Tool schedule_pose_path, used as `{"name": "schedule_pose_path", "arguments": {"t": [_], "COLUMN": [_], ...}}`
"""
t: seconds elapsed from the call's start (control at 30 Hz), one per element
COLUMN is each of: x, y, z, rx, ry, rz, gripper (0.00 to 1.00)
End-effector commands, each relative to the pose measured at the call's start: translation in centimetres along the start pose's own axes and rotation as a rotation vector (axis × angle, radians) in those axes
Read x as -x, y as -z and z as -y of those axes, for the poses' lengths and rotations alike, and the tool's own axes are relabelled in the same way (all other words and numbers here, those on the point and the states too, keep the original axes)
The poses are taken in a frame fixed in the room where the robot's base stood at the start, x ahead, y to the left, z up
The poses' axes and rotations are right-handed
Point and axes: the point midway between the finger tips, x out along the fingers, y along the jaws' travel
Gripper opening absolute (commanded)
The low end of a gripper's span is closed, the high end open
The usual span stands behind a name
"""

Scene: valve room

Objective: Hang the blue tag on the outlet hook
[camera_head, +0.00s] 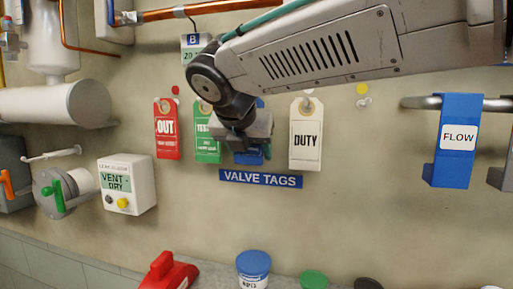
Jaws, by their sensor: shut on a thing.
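A blue tag (250,158) shows low behind my gripper (242,142) on the wall, just above the VALVE TAGS sign. My gripper is shut on the blue tag and hides most of it. I cannot tell whether the tag still touches its peg. An empty hook (364,102) stands out under a yellow dot, right of the tags. No label reading outlet is legible, so I cannot tell whether this is the outlet hook.
A red OUT tag (167,130) and a green tag (207,135) hang left of my gripper. A white DUTY tag (305,137) hangs right. A blue FLOW plate (455,140) hangs on a rail. A vent-dry box (127,184) and red object (168,272) sit lower left.

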Motion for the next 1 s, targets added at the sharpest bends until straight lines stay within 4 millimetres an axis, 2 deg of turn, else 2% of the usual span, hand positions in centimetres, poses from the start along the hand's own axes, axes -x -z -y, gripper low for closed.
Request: {"name": "schedule_pose_path", "arguments": {"t": [0.37, 0.4, 0.47, 0.5, 0.8, 0.87, 1.0], "x": [-0.7, -0.8, -0.7, -0.7, -0.4, 0.2, 2.5], "y": [-0.1, -0.1, -0.1, -0.1, -0.1, -0.1, 0.0], "z": [0.9, 0.9, 0.8, 0.8, 0.7, 0.6, 0.7], "rx": [-0.01, -0.01, -0.01, -0.01, -0.009, -0.009, -0.009], "ry": [0.01, 0.009, 0.009, 0.008, 0.007, 0.005, 0.002], "rz": [0.001, 0.001, 0.001, 0.001, 0.002, 0.002, 0.003], "gripper": [0.31, 0.58, 0.75, 0.77, 0.77, 0.77, 0.77]}}
